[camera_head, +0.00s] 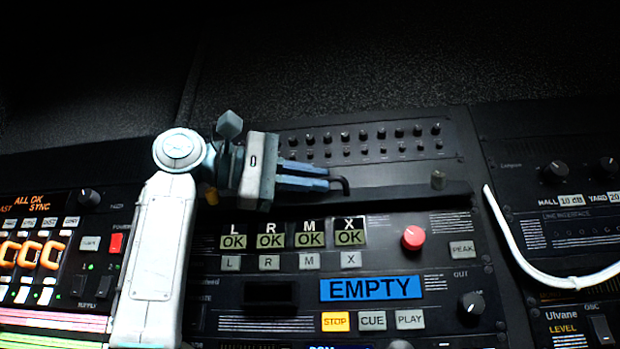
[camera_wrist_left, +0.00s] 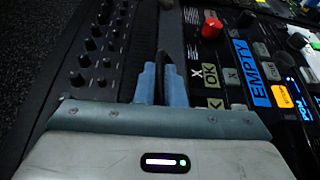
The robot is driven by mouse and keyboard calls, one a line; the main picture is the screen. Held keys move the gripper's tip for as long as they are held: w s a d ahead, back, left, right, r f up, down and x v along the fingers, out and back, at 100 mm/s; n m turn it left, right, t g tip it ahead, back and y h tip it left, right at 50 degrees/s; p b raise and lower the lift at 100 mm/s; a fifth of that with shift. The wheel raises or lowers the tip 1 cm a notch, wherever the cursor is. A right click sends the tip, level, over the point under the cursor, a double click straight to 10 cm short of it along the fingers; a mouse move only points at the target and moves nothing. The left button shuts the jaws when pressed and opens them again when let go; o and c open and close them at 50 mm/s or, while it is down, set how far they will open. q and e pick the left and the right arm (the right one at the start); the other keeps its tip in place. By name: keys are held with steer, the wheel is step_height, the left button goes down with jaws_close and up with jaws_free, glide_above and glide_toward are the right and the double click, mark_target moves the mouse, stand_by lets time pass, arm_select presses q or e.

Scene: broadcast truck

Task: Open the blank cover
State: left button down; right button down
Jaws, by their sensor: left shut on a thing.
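The blank cover (camera_head: 395,188) is a long plain dark strip between a row of small knobs and the lit audio panel. A dark handle (camera_head: 345,184) stands out from it near its middle. A small round grey-brown post (camera_head: 438,180) stands near its right end. My left gripper (camera_head: 326,178) reaches in from the left with its blue fingers shut on the handle. In the left wrist view the fingers (camera_wrist_left: 163,82) have the dark handle between them, and the cover (camera_wrist_left: 143,42) extends beyond. The arm and gripper hide the cover's left part. My right gripper is not in view.
Below the cover are OK displays (camera_head: 291,238), a red knob (camera_head: 414,237) and a blue EMPTY display (camera_head: 371,288). Rows of small knobs (camera_head: 362,135) lie just above. A white cable (camera_head: 520,262) hangs at the right. The space above the panels looks clear.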

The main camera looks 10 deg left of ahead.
arm_select(q)
steer(key=c, duration=1.5)
jaws_free()
steer(key=shift+a, duration=0.15)
steer(key=b+v, duration=0.5)
steer(key=v, duration=0.5)
steer(key=shift+s+a, duration=0.2)
steer(key=shift+a, duration=0.05)
steer(key=shift+d, duration=0.1)
steer(key=shift+c, duration=0.3)
